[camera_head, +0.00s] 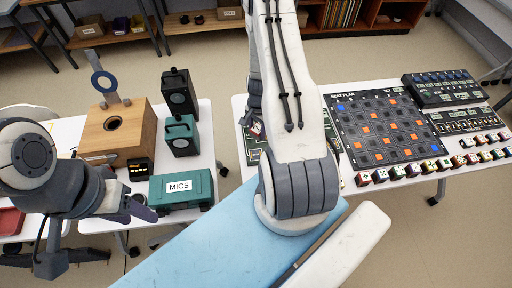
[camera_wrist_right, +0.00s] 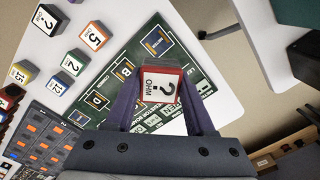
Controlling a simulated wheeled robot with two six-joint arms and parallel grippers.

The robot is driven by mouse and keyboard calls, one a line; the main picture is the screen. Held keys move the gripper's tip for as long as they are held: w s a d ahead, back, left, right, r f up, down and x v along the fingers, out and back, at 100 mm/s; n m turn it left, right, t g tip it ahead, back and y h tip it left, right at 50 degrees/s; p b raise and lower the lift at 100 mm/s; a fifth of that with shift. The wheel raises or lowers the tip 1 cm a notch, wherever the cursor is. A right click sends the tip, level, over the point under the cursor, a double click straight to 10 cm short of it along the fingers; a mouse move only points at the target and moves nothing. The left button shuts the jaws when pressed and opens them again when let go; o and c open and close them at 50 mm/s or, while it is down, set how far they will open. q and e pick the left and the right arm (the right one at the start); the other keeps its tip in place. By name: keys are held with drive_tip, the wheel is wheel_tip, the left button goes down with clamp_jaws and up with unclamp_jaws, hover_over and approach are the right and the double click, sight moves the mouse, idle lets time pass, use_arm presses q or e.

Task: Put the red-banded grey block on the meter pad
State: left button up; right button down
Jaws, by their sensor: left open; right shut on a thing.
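The red-banded grey block (camera_wrist_right: 160,86), with a white "? OHM" face, is between the fingers of my right gripper (camera_wrist_right: 161,100) in the right wrist view. The gripper is shut on it, over the green board (camera_wrist_right: 128,72). In the head view my right arm hides most of that board and gripper. The board has lettered pads and a framed pad (camera_wrist_right: 157,42) near its far end; I cannot tell which is the meter pad. My left gripper (camera_head: 126,232) is open and empty at the left, near the green MICS case (camera_head: 181,187).
Other labelled blocks (camera_wrist_right: 94,36) stand beside the board. A black seat plan panel (camera_head: 383,130) lies right of my right arm, with several coloured cubes (camera_head: 412,168) along its front. A wooden speaker box (camera_head: 117,133) and dark speakers (camera_head: 180,92) stand on the left table.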

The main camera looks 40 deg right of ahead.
use_arm(q)
wheel_tip(320, 180, up, 4)
drive_tip(key=r+p, duration=0.1)
drive_tip(key=p, duration=0.2)
use_arm(e)
drive_tip(key=s+d+f+m, duration=0.2)
drive_tip(key=s+d+m, duration=0.5)
drive_tip(key=d+m, duration=0.1)
drive_tip(key=w+a+f+b, duration=0.2)
drive_tip(key=b, duration=0.1)
drive_tip(key=w+a+f+b, duration=0.2)
drive_tip(key=a+b, duration=0.1)
drive_tip(key=w+a+f+b, duration=0.2)
drive_tip(key=a+b, duration=0.1)
drive_tip(key=shift+a+f, duration=0.2)
drive_tip(key=shift+w+a+f+m, duration=0.2)
drive_tip(key=shift+a+m, duration=0.1)
drive_tip(key=shift+a, duration=0.1)
wheel_tip(320, 180, down, 4)
drive_tip(key=b, duration=0.4)
drive_tip(key=shift+f+b, duration=0.1)
drive_tip(key=shift+b, duration=0.2)
use_arm(q)
wheel_tip(320, 180, down, 14)
drive_tip(key=shift+r, duration=0.1)
